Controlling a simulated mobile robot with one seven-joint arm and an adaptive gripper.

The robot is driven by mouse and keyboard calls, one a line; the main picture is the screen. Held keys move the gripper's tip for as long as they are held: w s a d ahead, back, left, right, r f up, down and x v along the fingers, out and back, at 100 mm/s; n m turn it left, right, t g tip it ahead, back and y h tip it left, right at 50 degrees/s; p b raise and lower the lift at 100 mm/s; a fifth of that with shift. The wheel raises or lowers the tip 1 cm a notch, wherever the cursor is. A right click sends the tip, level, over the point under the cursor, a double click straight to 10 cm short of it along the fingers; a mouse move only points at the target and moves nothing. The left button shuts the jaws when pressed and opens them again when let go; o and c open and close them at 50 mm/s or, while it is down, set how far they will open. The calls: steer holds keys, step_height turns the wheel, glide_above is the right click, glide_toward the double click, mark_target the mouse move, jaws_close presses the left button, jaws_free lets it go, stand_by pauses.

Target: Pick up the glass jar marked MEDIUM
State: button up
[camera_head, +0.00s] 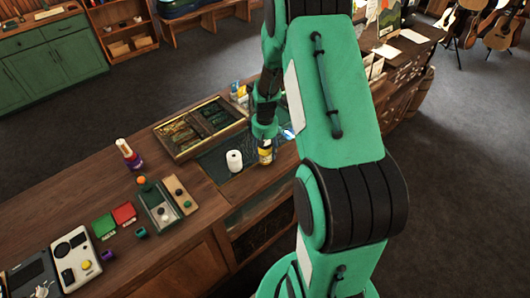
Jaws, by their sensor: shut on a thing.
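I cannot tell whether the jar touches the counter. A small clear and blue item (289,134) shows just right of the gripper, partly hidden by my arm.
A red and purple bottle (128,154) and several small devices stand farther left. Small containers (240,94) stand behind my wrist.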

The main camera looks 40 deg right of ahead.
mark_target(265, 148)
steer(key=shift+r, duration=0.4)
steer(key=shift+s+a+r, duration=0.1)
steer(key=shift+s+r, duration=0.1)
steer(key=shift+r, duration=0.4)
steer(key=shift+s+a+r, duration=0.1)
steer(key=shift+s+r, duration=0.1)
steer(key=shift+r, duration=0.35)
steer(key=s+a+r, duration=0.1)
steer(key=s+a, duration=0.6)
steer(key=s, duration=0.6)
steer(key=shift+s+r+b, duration=0.2)
steer(key=shift+b, duration=0.25)
